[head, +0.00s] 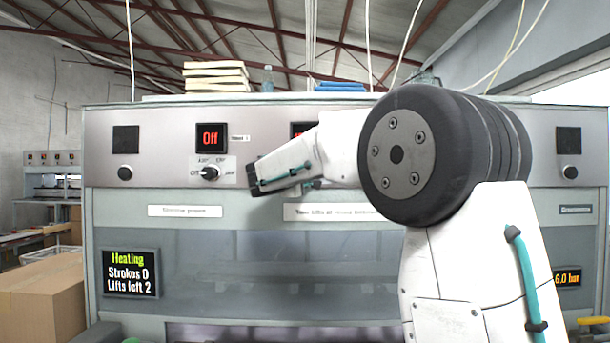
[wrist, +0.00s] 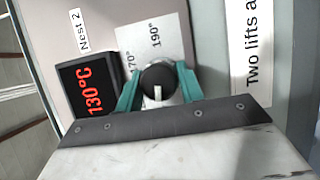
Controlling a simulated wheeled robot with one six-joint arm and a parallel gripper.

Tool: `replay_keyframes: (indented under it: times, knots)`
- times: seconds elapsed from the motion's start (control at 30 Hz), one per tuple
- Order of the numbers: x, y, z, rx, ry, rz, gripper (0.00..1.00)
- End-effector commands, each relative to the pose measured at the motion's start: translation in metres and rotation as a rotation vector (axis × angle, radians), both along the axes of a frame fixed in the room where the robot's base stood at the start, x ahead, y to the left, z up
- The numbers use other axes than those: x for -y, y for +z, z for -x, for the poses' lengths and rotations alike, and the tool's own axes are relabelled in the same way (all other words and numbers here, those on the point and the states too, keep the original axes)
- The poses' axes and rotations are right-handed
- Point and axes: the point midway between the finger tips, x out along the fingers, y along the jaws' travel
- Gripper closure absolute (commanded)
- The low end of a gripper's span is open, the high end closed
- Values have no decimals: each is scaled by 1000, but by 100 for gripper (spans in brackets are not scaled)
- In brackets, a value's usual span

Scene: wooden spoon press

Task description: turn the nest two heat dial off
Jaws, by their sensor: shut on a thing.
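The nest two heat dial (wrist: 158,83) is a round black knob with a white pointer mark, seen in the wrist view. The pointer mark points toward the gripper body, away from the printed 170° and 190°. My gripper (wrist: 159,73) has its teal fingers shut on this dial, one on each side. The nest two display (wrist: 88,86) beside it reads 130°C in red. The rest of the dial's scale is hidden behind my gripper. In the head view my arm hides this dial and most of the display.
A status screen (head: 130,273) reads Heating, Strokes 0, Lifts left 2. A pressure readout (head: 567,279) shows 6.0 bar. Cardboard boxes (head: 42,300) stand at left.

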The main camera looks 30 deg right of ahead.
Motion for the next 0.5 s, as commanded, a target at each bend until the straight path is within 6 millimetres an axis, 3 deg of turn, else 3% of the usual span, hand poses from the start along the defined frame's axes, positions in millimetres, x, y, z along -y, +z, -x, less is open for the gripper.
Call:
replay_keyframes:
  times: [0.5]
  knots:
    - [0, 0, 0, -83, 1, 124, 85]
